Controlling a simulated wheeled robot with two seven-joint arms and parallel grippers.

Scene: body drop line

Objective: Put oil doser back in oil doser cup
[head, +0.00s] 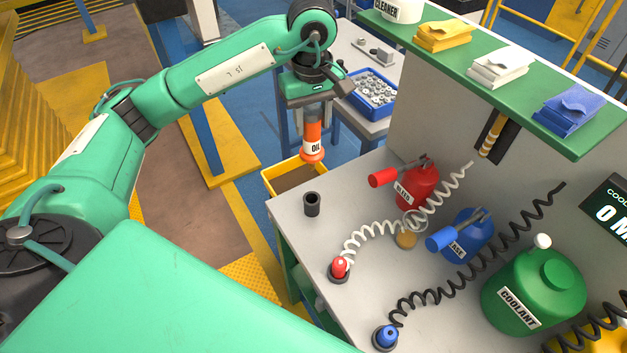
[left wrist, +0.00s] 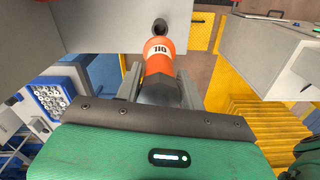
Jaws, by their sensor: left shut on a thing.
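The oil doser (head: 313,140) is an orange bottle with a white OIL label. My left gripper (head: 315,108) is shut on its upper part and holds it roughly upright, label end down, above the yellow bin near the bench's far left corner. The left wrist view shows the oil doser (left wrist: 158,55) between the fingers. The oil doser cup (head: 312,204) is a small dark open cylinder on the grey bench, below the doser in the head picture and apart from it. The cup (left wrist: 160,26) also shows beyond the doser's tip in the left wrist view. My right gripper is out of view.
A red doser (head: 340,266) and a blue doser (head: 387,334) stand in holders along the bench's near edge, with coiled hoses close by. Red, blue and green (head: 533,290) containers stand farther right. A green shelf (head: 500,90) overhangs the back. A yellow bin (head: 296,178) adjoins the bench corner.

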